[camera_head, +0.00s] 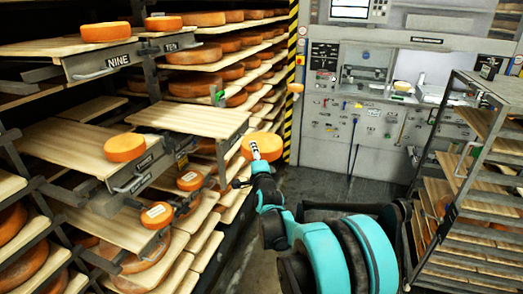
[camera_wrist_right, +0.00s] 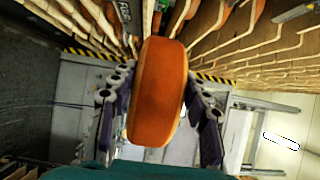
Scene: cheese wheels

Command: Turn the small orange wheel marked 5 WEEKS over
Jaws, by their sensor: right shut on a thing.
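My right gripper (camera_head: 256,152) is shut on an orange cheese wheel (camera_head: 265,144), held up in front of the shelves in the head view. In the right wrist view the held wheel (camera_wrist_right: 158,92) stands on edge between the two fingers, its orange rim facing the camera. No mark can be read on it. Two small orange wheels with pale round labels, a nearer one (camera_head: 157,215) and a farther one (camera_head: 190,181), lie on lower boards at the left. Their lettering is too small to read. My left gripper is out of view.
A plain orange wheel (camera_head: 125,147) lies on a pulled-out board (camera_head: 75,150). An emptier board (camera_head: 195,120) lies behind it. Shelves marked NINE (camera_head: 117,60) and TEN hold more wheels. A rack (camera_head: 470,180) stands at the right, and a grey machine (camera_head: 375,100) at the back.

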